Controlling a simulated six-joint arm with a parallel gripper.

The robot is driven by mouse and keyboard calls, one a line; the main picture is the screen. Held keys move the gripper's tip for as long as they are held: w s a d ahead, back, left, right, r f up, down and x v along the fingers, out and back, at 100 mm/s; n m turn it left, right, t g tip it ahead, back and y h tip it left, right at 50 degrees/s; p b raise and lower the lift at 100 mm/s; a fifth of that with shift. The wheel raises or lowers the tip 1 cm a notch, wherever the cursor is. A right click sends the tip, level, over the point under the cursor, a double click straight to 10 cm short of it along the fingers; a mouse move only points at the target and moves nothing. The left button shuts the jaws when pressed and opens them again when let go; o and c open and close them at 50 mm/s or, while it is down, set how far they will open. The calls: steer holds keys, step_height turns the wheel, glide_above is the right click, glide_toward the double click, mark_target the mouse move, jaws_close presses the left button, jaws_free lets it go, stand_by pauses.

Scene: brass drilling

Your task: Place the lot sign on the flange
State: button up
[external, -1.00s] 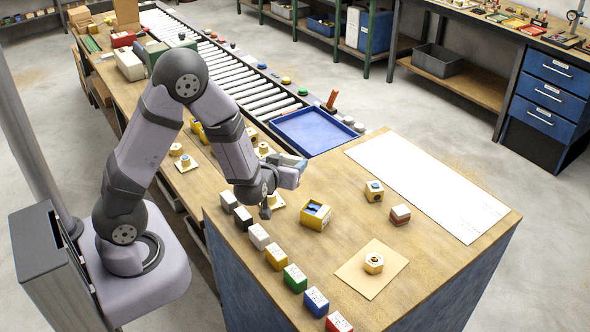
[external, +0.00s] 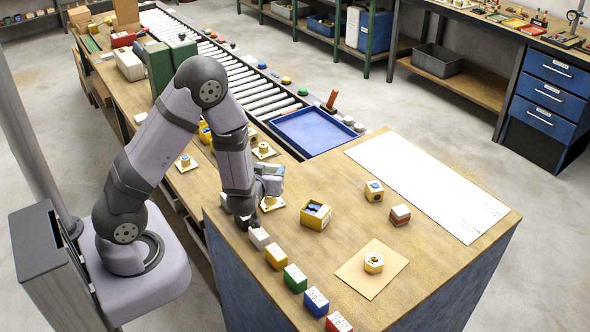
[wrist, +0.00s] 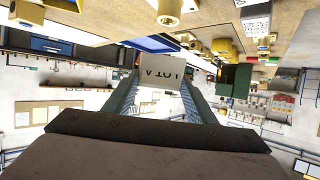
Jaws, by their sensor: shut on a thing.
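My gripper (wrist: 160,95) is shut on the lot sign (wrist: 162,78), a pale plate with dark lettering that reads upside down in the wrist view. A hexagonal brass piece (external: 373,262) sits on a tan square mat. I cannot tell which piece is the flange.
A row of coloured blocks, with a green one (external: 295,277), runs along the table's front edge. A yellow box (external: 315,214) and two small blocks stand mid-table. A blue tray (external: 313,132) lies by the roller conveyor (external: 240,78). A white sheet (external: 425,187) covers the far right.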

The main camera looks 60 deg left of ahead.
steer(key=shift+f, duration=0.75)
steer(key=shift+f+p, duration=0.3)
steer(key=shift+f, duration=1.55)
steer(key=shift+f, duration=0.2)
steer(key=o, duration=1.1)
steer(key=shift+r, duration=0.1)
